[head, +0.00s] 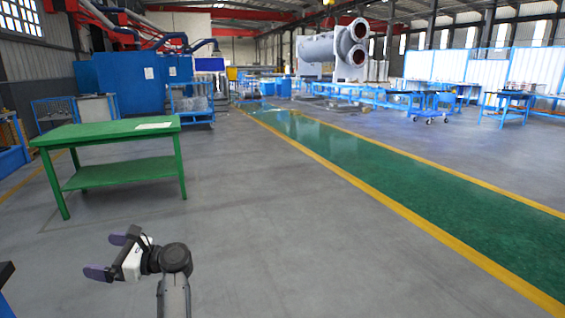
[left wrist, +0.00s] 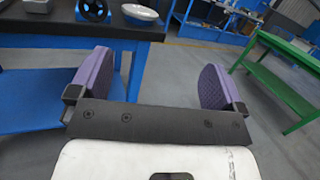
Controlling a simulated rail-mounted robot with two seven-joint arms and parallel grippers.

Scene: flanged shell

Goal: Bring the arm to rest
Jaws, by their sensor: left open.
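My left gripper (head: 107,255) is at the lower left of the head view, held out above the grey floor. Its two purple-padded fingers are spread wide apart, pointing left, with nothing between them. In the left wrist view the open left gripper (left wrist: 155,78) faces a blue-framed workbench (left wrist: 139,30) with a dark top. My left arm (head: 174,285) comes up from the bottom edge of the head view. My right gripper is in neither view.
A blue part with a black ring (left wrist: 93,10) and a white oval dish (left wrist: 140,14) sit on the blue-framed workbench. A green table (head: 110,132) stands ahead on the left. Open grey floor and a green walkway (head: 370,165) lie to the right.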

